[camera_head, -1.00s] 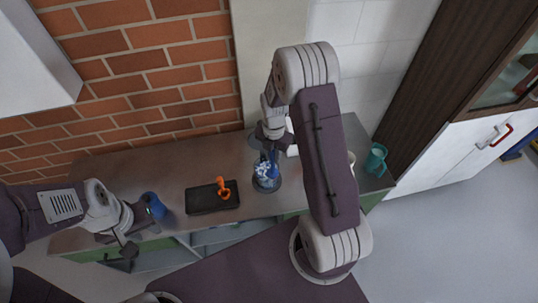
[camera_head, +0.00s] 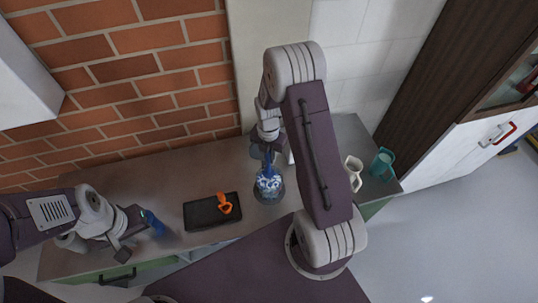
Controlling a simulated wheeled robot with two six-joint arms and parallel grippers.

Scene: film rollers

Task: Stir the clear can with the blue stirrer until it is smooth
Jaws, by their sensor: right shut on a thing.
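The clear can (camera_head: 269,193) stands on the grey counter, with blue and white contents showing unevenly inside. My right gripper (camera_head: 266,152) is above it, shut on the blue stirrer (camera_head: 268,171), which reaches down into the can. The arm partly hides the grip, and the stirrer's lower end is lost in the contents. My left gripper (camera_head: 131,236) is at the counter's front left, its fingers apart, beside a blue container (camera_head: 153,223). I see nothing held in it.
A black tray (camera_head: 200,216) with an orange object (camera_head: 225,204) lies left of the can. A white mug (camera_head: 353,172) and a teal mug (camera_head: 382,163) stand at the counter's right. A brick wall (camera_head: 130,70) rises behind; bare counter lies at the back left.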

